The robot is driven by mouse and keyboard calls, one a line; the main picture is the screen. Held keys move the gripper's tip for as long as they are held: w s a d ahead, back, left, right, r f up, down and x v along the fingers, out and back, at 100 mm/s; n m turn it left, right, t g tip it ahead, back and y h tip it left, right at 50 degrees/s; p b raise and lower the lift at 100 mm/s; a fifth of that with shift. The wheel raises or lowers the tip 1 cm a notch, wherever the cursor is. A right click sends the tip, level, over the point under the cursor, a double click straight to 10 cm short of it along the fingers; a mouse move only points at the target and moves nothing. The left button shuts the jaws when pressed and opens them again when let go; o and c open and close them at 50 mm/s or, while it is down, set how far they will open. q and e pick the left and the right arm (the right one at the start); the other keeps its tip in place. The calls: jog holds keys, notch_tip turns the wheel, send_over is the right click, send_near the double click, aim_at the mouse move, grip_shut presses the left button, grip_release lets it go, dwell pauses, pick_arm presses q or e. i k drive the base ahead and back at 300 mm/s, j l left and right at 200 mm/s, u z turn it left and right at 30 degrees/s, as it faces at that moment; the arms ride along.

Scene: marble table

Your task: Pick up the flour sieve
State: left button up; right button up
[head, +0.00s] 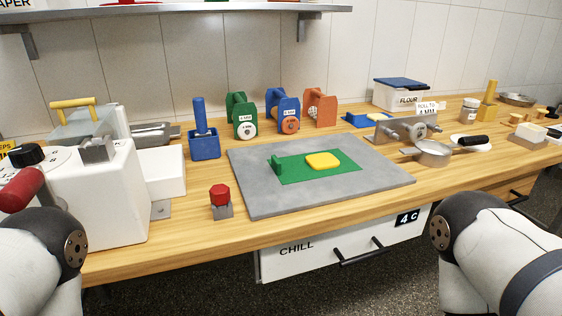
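What looks like the flour sieve (433,153) is a round metal pan with a black handle (471,141), at the right of the wooden worktop. Its handle points right and rests on or over a small white dish. Its mesh is too small to make out. Parts of my two arms show at the lower left and lower right edges. Neither gripper is in view, and no gripper is seen near the sieve.
A grey slab (380,180) with a green mat (290,170) and yellow dough piece (322,160) fills the middle. A metal roller device (401,130) stands just behind the sieve. A flour bin (400,96) is farther back. A white machine (105,190) stands left.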

aim_at(446, 149)
jog(key=u, duration=1.4)
jog(key=z, duration=2.55)
